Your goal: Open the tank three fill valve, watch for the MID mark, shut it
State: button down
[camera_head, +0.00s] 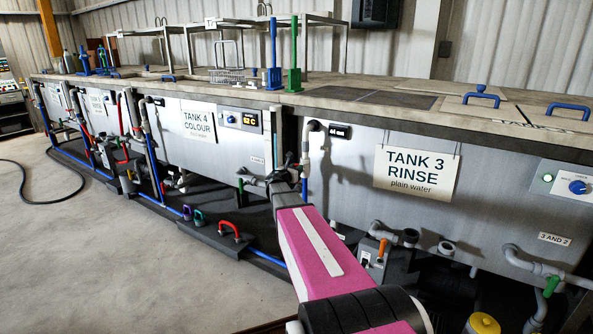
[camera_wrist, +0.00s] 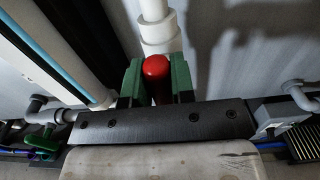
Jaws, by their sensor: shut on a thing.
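The tank three front (camera_head: 340,180) carries a sign (camera_head: 416,172) reading "TANK 3 RINSE plain water". A small dark display (camera_head: 337,131) near its left edge seems to read 44 mm. A pale fill pipe (camera_head: 305,160) runs down there; it shows as a white pipe (camera_wrist: 158,25) in the wrist view. My gripper (camera_head: 287,172) is at this pipe, partly hidden by my arm. In the wrist view my gripper (camera_wrist: 157,84) has its green fingers shut on a red valve handle (camera_wrist: 157,67), just in front of the pipe. I cannot make out a MID mark.
A knob panel (camera_head: 577,186) with a lit green lamp is at the far right. Tank four's sign (camera_head: 198,124) is to the left. The floor (camera_head: 90,250) at left is mostly clear, with a black hose.

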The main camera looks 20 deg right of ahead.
jog(key=m, duration=0.3)
jog(key=s+m, duration=0.1)
jog(key=shift+d+f+m, duration=0.1)
jog(key=shift+d+m, duration=0.25)
jog(key=shift+m, duration=0.05)
jog(key=shift+s+d+f+m, duration=0.2)
jog(key=shift+f+m, duration=0.2)
jog(key=shift+m, duration=1.8)
jog(key=shift+s+d+f+m, duration=0.15)
jog(key=shift+f+m, duration=0.25)
jog(key=shift+m, duration=1.8)
jog(key=shift+s+d+f+m, duration=0.15)
jog(key=shift+f+m, duration=0.25)
jog(key=shift+m, duration=1.8)
jog(key=shift+a, duration=0.1)
jog(key=c, duration=1)
grip_release()
jog(key=shift+o, duration=0.2)
